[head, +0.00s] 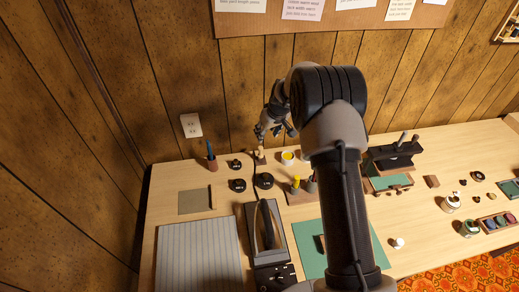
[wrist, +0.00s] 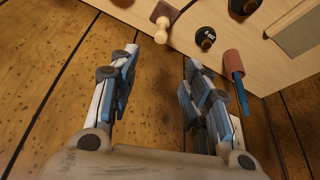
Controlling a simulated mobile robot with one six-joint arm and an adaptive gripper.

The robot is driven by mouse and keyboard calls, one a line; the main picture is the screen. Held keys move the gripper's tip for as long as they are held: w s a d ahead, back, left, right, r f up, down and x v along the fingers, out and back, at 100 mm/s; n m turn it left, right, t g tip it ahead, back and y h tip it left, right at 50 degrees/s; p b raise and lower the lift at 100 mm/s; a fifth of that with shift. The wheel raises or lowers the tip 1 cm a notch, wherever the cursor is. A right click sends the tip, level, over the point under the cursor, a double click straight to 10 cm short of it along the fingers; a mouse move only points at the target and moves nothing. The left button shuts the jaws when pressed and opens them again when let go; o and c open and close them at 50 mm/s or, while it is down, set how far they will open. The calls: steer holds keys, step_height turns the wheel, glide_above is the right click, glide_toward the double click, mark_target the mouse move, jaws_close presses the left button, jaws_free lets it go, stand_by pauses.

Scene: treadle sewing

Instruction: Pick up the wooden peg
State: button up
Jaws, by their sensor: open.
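The pale wooden peg (wrist: 162,27) has a round knob and stands on a small dark brown base near the table's back edge. In the head view the peg (head: 260,154) shows just below my gripper (head: 275,130). In the wrist view my gripper (wrist: 160,60) is open and empty, with its two blue-and-grey fingers spread wide. The peg is beyond the fingertips, roughly in line with the gap between them, and is not touched.
A red-brown cup with a blue item (head: 212,162) and several black discs (head: 237,185) stand left of the peg. A white cup with yellow inside (head: 288,158) is close on its right. The wood-panelled wall (head: 230,90) rises right behind. A flat iron-like tool (head: 266,230) lies in front.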

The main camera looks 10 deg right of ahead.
steer(key=b, duration=0.2)
glide_toward(261, 147)
steer(key=x, duration=0.5)
steer(key=shift+a+f, duration=0.1)
steer(key=shift+a, duration=0.1)
steer(key=b+x, duration=0.1)
steer(key=x, duration=0.4)
steer(key=shift+d+f, duration=0.1)
steer(key=shift+f, duration=0.05)
steer(key=c, duration=0.9)
steer(key=shift+o, duration=0.2)
